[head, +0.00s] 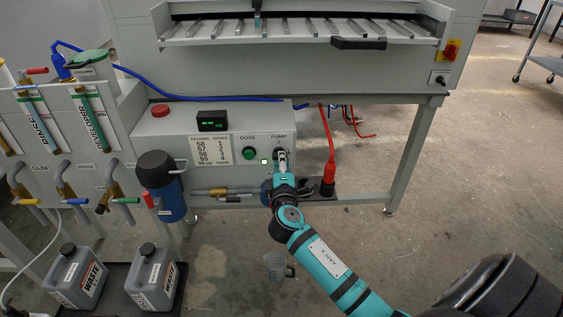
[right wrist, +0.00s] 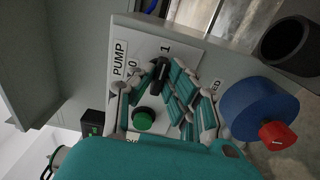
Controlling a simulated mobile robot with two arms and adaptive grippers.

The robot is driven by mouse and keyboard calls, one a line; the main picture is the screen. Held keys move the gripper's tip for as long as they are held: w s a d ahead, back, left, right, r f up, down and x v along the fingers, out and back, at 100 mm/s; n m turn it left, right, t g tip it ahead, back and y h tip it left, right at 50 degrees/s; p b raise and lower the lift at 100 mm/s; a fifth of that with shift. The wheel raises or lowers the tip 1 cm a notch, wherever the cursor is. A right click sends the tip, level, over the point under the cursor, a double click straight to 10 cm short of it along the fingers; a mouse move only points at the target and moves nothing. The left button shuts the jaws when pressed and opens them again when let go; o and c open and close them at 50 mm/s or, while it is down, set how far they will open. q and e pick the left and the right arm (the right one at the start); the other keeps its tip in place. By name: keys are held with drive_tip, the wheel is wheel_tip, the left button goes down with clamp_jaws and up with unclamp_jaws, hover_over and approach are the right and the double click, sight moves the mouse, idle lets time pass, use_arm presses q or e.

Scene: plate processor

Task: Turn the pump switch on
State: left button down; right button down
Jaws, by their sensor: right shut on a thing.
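The pump switch (right wrist: 160,72) is a small black knob under the word PUMP, with a 0 and a 1 marked by it, in the right wrist view. My right gripper (right wrist: 158,88) is shut on it, one finger on each side. In the head view my right gripper (head: 281,160) is at the right end of the grey control panel (head: 182,126), just below the PUMP label, and hides most of the knob. I cannot tell clearly which mark the knob points to. My left gripper is not in view.
The green DOSE button (head: 249,153) is just left of the switch. A blue filter housing (head: 162,186), a brass valve (head: 220,191) and a red-topped hose fitting (head: 329,174) are nearby. Two waste jugs (head: 153,277) stand at lower left. The floor at right is mostly free.

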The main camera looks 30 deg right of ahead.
drive_tip(key=shift+f, duration=0.1)
drive_tip(key=c, duration=1.4)
unclamp_jaws()
drive_tip(key=shift+o, duration=0.2)
drive_tip(key=v, duration=1.2)
